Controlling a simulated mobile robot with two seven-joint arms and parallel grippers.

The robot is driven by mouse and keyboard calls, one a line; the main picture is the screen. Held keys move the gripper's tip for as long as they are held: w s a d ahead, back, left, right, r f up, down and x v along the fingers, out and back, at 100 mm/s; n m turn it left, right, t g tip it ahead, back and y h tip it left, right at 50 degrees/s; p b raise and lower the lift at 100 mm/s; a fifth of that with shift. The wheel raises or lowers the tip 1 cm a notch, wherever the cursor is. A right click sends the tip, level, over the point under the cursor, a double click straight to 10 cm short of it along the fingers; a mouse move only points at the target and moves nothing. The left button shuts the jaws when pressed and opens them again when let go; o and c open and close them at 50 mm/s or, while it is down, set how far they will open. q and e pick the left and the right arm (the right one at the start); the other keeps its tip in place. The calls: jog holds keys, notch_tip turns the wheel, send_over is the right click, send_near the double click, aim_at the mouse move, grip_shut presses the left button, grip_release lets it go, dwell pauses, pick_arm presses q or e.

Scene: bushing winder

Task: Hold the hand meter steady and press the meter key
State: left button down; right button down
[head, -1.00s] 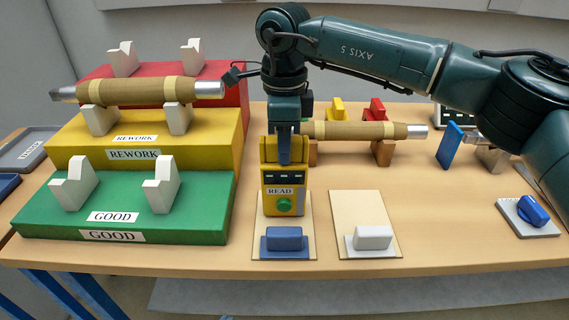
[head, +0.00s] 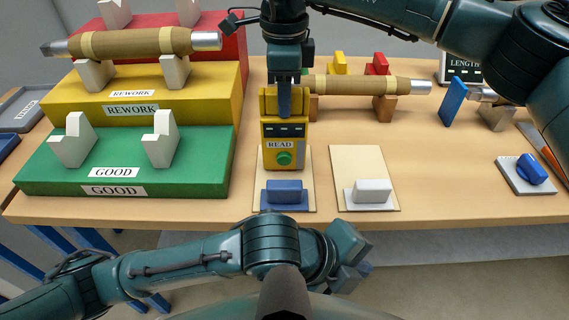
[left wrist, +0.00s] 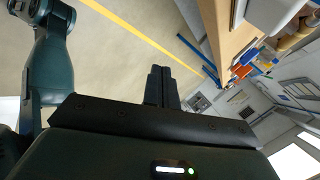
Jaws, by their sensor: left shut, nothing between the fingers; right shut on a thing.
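The yellow hand meter (head: 270,162) stands upright at the table's middle. Its dark display, READ label and round green meter key (head: 284,157) face me. My right gripper (head: 284,108) is shut on the meter's top, reaching down from above. My left gripper (head: 350,266) is in front of the table edge, low and to the right of the meter, well apart from it. In the left wrist view its fingers (left wrist: 161,85) are together with nothing between them, over open floor. The meter's back is hidden.
A blue block (head: 284,192) sits just in front of the meter on a pale board; a grey block (head: 372,191) sits on a board to its right. A wound bushing (head: 360,85) lies behind. Green GOOD (head: 60,170) and yellow REWORK steps (head: 215,103) stand left.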

pick_arm(q)
jog(key=w+a+r+m+t+y, duration=0.3)
jog(key=w+a+r+m+y, duration=0.2)
jog(key=r, duration=0.1)
jog(key=m+t+y, duration=0.1)
jog(key=t+y, duration=0.3)
send_near(284, 165)
jog(key=v, duration=0.4)
jog(key=shift+a, duration=0.2)
jog(key=x, duration=1)
jog(key=shift+d, duration=0.15)
